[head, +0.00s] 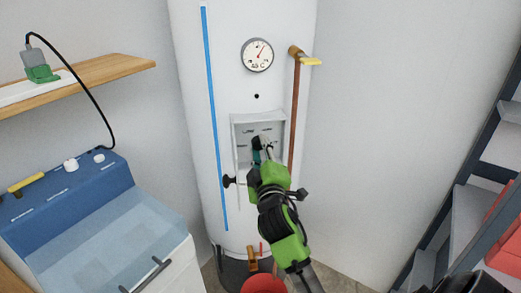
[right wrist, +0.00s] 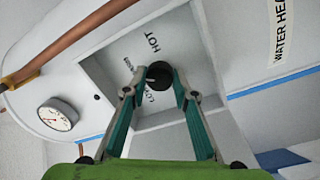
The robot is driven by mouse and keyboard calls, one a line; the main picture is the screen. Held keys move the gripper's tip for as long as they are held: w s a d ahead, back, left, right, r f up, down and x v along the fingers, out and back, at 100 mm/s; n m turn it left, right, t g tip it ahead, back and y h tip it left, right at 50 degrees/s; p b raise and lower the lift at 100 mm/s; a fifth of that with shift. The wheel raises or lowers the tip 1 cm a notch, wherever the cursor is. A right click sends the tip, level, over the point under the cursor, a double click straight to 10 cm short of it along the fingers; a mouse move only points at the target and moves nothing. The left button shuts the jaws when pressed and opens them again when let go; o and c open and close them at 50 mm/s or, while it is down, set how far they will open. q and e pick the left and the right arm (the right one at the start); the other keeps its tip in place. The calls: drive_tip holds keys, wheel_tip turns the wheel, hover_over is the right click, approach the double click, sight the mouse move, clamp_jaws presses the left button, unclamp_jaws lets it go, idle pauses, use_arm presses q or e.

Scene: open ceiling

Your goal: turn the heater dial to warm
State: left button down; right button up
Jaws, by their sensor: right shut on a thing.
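The water heater (head: 270,95) is a tall white cylinder with a recessed control panel (head: 243,133). The black round dial (right wrist: 159,76) is inside the recess in the right wrist view. The labels HOT and, less clearly, WARM and LOW are printed around it. A small light mark shows on the dial's left side, but I cannot tell exactly which label it points at. My right gripper (head: 262,149) reaches into the recess. In the right wrist view its two fingers (right wrist: 160,86) are shut on the dial from both sides. In the head view the gripper hides the dial.
A round gauge (head: 257,55) and a copper pipe (head: 295,110) with a yellow handle are on the heater. A blue-topped washer (head: 65,200) and a wooden shelf (head: 120,70) stand left. A red bucket (head: 264,284) is below. Metal shelving (head: 450,215) stands right.

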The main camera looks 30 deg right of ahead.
drive_tip(key=shift+m, duration=0.5)
drive_tip(key=o, duration=1.1)
drive_tip(key=v, duration=1.2)
drive_tip(key=shift+w+a+f, duration=0.1)
